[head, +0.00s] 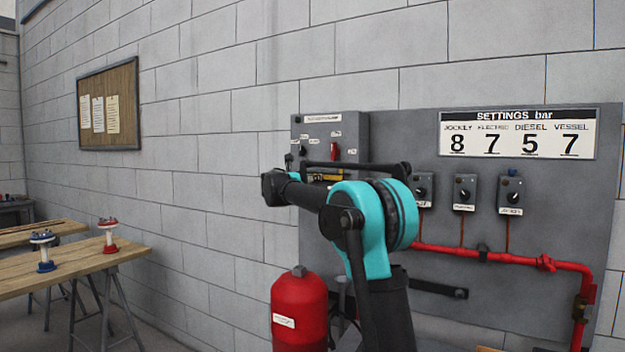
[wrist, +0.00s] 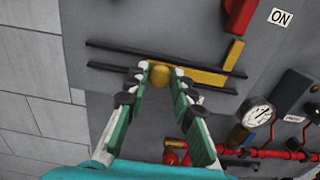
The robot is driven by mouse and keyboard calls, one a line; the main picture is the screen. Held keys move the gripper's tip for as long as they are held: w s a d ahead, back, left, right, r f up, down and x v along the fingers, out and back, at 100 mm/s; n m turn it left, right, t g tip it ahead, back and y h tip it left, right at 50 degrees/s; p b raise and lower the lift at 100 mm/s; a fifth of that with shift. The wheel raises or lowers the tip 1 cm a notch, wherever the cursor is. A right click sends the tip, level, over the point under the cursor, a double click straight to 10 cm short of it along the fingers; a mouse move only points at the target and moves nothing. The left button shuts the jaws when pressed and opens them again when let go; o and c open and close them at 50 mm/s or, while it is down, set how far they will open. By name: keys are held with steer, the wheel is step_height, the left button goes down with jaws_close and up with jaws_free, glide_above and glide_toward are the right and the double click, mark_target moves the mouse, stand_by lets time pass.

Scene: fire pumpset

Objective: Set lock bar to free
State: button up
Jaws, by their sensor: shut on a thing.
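The lock bar (wrist: 205,77) is a yellow strip lying between two dark rails on a grey panel, with a round yellow knob (wrist: 160,76) on it. An upright yellow piece (wrist: 233,53) stands at its right part, below the red switch handle (wrist: 240,14). My gripper (wrist: 160,70) has its two fingertips closed around the knob. In the head view a little of the yellow bar (head: 327,177) shows on the grey control box, below the red handle (head: 334,152). My arm hides my fingertips there.
An ON label (wrist: 280,17) sits right of the red handle. A gauge (wrist: 256,115) and red pipes (wrist: 285,153) lie to the lower right. Switch boxes (head: 465,192) line the grey board.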

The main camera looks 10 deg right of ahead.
jaws_close()
steer(key=shift+w+a, duration=0.65)
steer(key=shift+a, duration=0.25)
steer(key=shift+w+a, duration=0.6)
steer(key=shift+a, duration=0.3)
steer(key=o, duration=0.9)
jaws_free()
steer(key=shift+a, duration=0.1)
steer(key=v, duration=1.2)
